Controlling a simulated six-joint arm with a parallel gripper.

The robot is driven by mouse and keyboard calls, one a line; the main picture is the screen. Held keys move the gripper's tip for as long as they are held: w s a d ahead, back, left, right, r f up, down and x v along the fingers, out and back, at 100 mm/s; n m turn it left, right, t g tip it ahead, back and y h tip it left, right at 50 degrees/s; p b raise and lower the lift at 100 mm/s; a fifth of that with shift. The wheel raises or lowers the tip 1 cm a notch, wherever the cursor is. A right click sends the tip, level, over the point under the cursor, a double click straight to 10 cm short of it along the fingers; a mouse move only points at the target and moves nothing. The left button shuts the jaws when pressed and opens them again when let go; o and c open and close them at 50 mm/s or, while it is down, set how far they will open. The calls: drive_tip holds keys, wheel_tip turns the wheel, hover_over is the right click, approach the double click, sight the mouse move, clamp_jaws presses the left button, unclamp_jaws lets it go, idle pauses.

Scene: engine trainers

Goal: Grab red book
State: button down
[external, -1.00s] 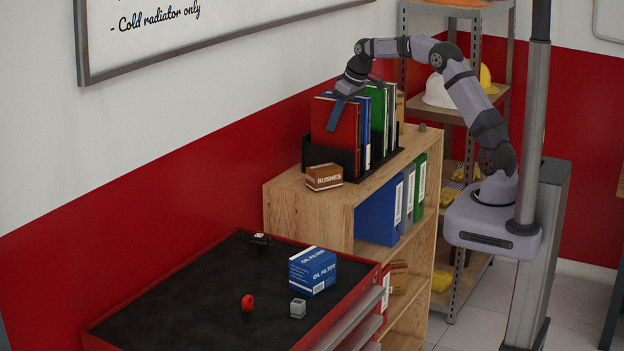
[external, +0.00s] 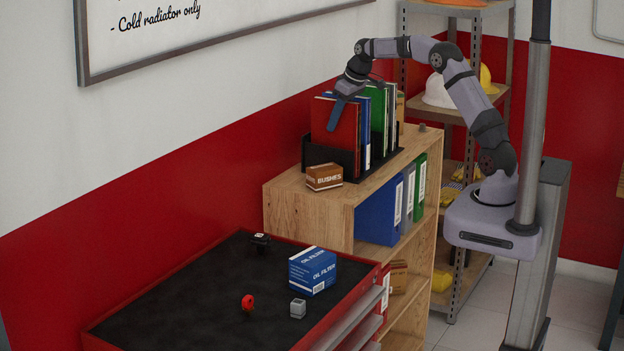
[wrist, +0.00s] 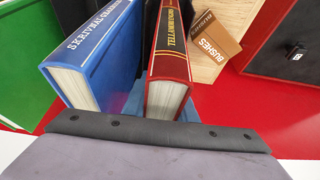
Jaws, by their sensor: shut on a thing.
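The red book (external: 335,124) stands upright at the near end of a black book holder on top of the wooden shelf. In the wrist view its dark red spine with gold lettering (wrist: 171,47) lies next to a blue book (wrist: 95,50). My gripper (external: 337,113) reaches down over the top of the red book. One blue-grey finger lies against its near cover; the other finger is hidden. In the wrist view the gripper (wrist: 160,108) is shut on the red book, with finger parts showing on both sides of it.
The black holder (external: 350,161) also holds blue, green and grey binders close behind. A brown BUSHES box (external: 324,177) sits just in front. A red tool cart (external: 130,318) with an oil filter box (external: 312,270) stands nearer the camera. The wall is close behind the books.

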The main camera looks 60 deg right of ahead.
drive_tip(key=shift+w+r, duration=0.1)
drive_tip(key=shift+r, duration=0.05)
drive_tip(key=shift+r, duration=0.1)
